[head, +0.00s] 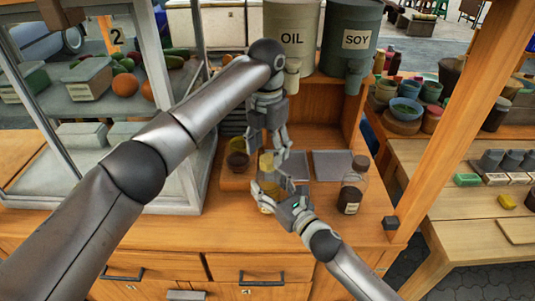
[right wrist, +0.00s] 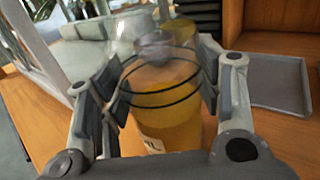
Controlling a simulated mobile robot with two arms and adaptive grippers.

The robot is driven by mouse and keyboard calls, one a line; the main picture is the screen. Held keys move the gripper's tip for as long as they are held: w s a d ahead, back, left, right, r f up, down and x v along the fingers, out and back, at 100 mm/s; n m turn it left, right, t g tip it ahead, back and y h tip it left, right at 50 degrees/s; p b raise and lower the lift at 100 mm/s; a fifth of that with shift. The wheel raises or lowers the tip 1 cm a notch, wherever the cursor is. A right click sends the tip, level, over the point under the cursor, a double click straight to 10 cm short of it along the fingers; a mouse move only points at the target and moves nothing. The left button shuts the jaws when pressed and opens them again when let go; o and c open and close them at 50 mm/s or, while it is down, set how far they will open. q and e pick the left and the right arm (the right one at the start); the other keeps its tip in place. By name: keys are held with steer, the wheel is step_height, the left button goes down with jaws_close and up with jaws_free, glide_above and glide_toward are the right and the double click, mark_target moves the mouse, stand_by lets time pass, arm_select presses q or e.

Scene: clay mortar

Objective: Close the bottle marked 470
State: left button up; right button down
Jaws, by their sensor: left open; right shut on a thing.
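A clear bottle of yellow liquid (right wrist: 165,95) stands upright between the fingers of my right gripper (right wrist: 165,90), which is shut on it. Only the edge of its white label shows, so no number can be read. A blurred, see-through shape is above its shoulder; I cannot tell whether a cap is there. In the head view the bottle (head: 267,163) is on the counter, with my right gripper (head: 270,192) around it. My left gripper (head: 281,148) is open and points down just above and beside the bottle top.
A bottle of dark liquid (head: 351,188) with a dark cap stands to the right. Grey trays (head: 333,164) lie behind. A dark jar (head: 237,160) is at the left. OIL (head: 291,25) and SOY (head: 352,25) dispensers stand above, and a glass case (head: 190,150) bounds the left.

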arm_select(q)
step_height(320, 180, up, 2)
steer(key=shift+r, duration=0.15)
steer(key=shift+n, duration=0.3)
steer(key=shift+c, duration=0.2)
